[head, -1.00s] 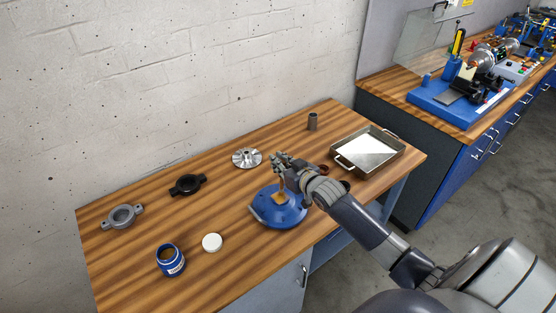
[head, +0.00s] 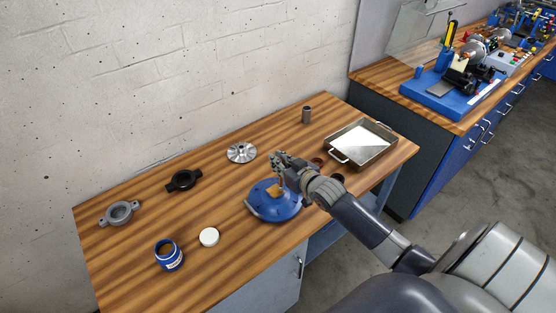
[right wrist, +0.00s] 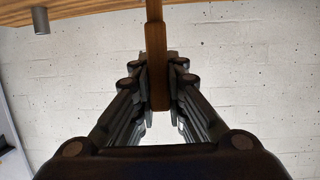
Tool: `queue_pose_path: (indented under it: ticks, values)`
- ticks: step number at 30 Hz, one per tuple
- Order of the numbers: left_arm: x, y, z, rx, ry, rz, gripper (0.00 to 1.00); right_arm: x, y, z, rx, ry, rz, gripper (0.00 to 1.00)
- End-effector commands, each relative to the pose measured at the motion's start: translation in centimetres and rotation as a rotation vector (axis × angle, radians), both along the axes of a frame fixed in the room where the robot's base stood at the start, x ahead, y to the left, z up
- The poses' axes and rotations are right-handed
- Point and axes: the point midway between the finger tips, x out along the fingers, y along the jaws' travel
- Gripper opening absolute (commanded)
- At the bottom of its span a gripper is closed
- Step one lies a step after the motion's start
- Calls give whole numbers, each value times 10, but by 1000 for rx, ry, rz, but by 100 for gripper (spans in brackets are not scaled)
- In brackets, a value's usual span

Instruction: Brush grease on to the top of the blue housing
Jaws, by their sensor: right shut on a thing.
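The blue housing (head: 264,209) is a round blue body on the wooden table, in the middle of the head view. My right gripper (head: 280,168) is above it, shut on a brush (head: 276,190) whose tan lower part points down at the housing's top. Whether the brush touches the top is hard to tell. In the right wrist view the brush's wooden handle (right wrist: 155,60) stands between the two fingers. A blue grease jar (head: 169,260), open with brown contents, stands at the front left. Its white lid (head: 209,237) lies beside it. My left gripper is not in view.
A grey flanged part (head: 119,213), a black flanged part (head: 184,181) and a silver rotor wheel (head: 241,152) lie along the back. A dark cylinder (head: 307,115) and a metal tray (head: 335,157) stand to the right.

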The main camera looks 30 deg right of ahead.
Motion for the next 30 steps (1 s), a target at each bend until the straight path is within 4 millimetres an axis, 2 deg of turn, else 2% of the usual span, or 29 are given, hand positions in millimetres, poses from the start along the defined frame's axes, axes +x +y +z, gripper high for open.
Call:
queue_pose_path:
  ticks: [7,30]
  values:
    - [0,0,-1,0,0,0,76,2,0,-1,0,1,0,0]
    - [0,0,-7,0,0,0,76,25,2,-1,1,1,1,0]
